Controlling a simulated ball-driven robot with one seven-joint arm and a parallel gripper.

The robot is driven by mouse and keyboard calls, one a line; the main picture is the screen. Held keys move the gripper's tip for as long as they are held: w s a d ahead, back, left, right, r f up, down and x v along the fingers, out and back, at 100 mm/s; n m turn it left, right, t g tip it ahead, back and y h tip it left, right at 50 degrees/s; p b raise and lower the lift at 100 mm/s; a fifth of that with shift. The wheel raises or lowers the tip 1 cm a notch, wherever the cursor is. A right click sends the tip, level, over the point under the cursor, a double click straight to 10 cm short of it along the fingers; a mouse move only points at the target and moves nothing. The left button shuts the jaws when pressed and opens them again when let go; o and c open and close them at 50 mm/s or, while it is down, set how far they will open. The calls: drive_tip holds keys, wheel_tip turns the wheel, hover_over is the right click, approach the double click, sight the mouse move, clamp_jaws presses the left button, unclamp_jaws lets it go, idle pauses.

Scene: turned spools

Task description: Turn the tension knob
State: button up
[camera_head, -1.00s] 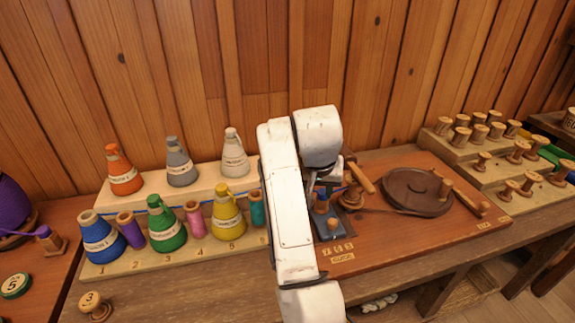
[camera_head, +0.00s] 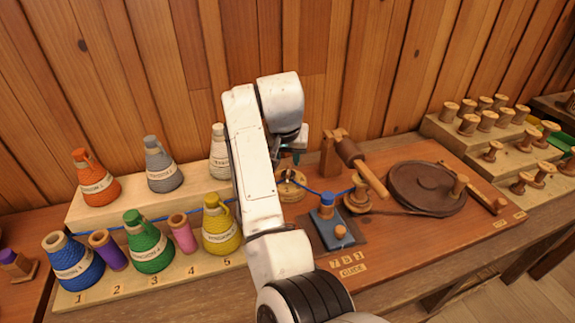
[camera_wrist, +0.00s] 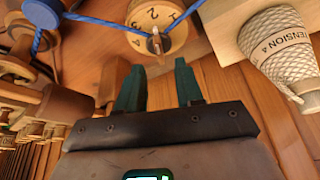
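The tension knob (camera_wrist: 170,22) is a pale wooden disc with numbers on its face and a small metal-tipped peg at its edge. In the head view the knob (camera_head: 291,190) shows just right of my arm, on the reddish board. A blue thread (camera_wrist: 105,20) runs to the peg from both sides. My gripper (camera_wrist: 158,85) has two teal fingers, apart with nothing between them. The fingertips point toward the knob and appear short of it. In the head view my forearm hides most of the gripper.
A cream cone marked Tension 4 (camera_wrist: 284,48) stands close beside my gripper. A blue guide block (camera_head: 326,215), a wooden crank (camera_head: 362,168) and a dark wheel (camera_head: 427,190) stand right of the knob. Colored cones and spools line the stepped rack (camera_head: 185,268) at left.

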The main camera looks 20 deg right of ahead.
sight(288, 169)
drive_tip(key=shift+x, duration=2.55)
drive_tip(key=shift+c, duration=0.4)
clamp_jaws()
